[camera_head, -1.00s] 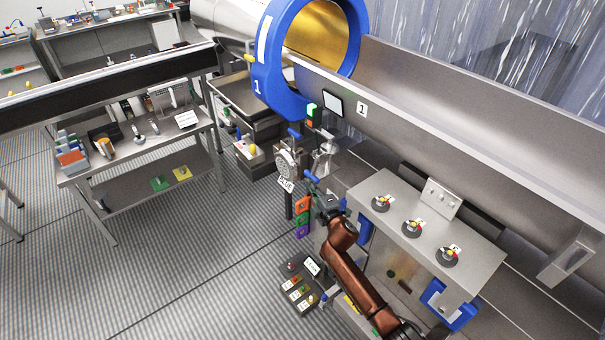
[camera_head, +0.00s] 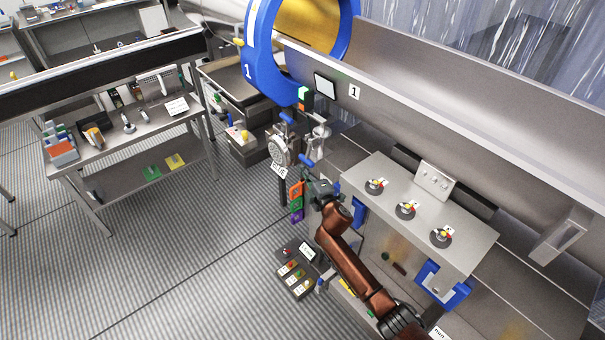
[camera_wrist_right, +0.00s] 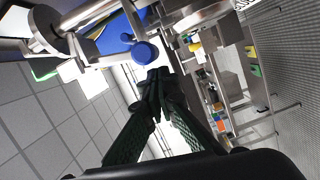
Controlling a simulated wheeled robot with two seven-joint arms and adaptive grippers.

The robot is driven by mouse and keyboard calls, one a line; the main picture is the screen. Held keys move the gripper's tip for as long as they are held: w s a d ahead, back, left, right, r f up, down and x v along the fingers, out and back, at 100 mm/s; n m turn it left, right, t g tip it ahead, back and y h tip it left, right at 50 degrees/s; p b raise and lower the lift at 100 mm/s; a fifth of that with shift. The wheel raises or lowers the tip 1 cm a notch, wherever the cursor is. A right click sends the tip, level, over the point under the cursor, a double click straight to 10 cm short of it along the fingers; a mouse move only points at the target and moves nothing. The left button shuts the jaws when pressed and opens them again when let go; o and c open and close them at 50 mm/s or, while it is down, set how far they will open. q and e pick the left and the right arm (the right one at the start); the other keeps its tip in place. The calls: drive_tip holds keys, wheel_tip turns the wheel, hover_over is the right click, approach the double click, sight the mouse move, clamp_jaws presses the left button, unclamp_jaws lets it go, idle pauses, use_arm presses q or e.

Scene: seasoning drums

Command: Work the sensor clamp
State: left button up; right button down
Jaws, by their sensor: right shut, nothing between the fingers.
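The clamp (camera_head: 281,150) is a round grey metal fitting on a post below the big blue ring. It has one blue handle (camera_head: 287,119) at its top and another blue handle (camera_head: 306,160) at its lower right. My right gripper (camera_head: 308,179) is just below the lower handle. In the right wrist view the fingertips (camera_wrist_right: 157,74) are together and empty, close to a round blue knob (camera_wrist_right: 146,52). I cannot tell whether they touch it. Metal rods and brackets lie beyond. My left gripper is out of view.
A steel bench with several dials (camera_head: 405,210) stands right of my right arm. A floor pedestal with buttons (camera_head: 297,268) is below the clamp. Orange, green and purple tags (camera_head: 296,200) hang beside the post. A tool table (camera_head: 85,170) is at left. The floor between is clear.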

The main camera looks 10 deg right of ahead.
drive_tip(key=s+p, duration=0.1)
drive_tip(key=s, duration=1)
drive_tip(key=shift+r, duration=0.25)
